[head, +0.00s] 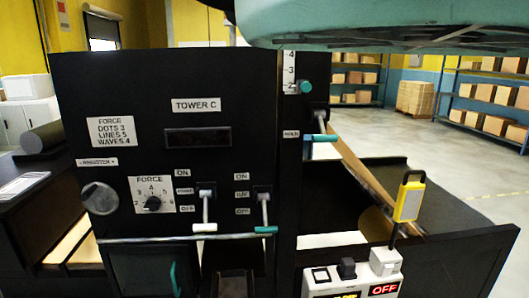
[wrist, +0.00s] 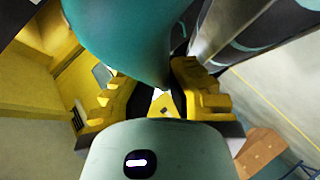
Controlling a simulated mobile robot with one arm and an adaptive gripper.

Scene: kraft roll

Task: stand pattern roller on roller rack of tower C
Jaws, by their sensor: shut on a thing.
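In the wrist view my gripper (wrist: 160,97) has yellow fingers closed on a large smooth teal body, the pattern roller (wrist: 125,35) as far as I can tell. It narrows toward the fingertips, and its far end is out of frame. My gripper does not show clearly in the head view. Tower C (head: 200,75) is a black panel with a white name label, straight ahead in the head view. I cannot make out its roller rack.
The panel carries a force dial (head: 152,203), a grey knob (head: 99,198) and levers with white (head: 204,226) and teal (head: 266,229) handles. A yellow hand-held unit (head: 408,201) and an OFF box (head: 385,287) stand at right. Open floor (head: 450,150) lies behind.

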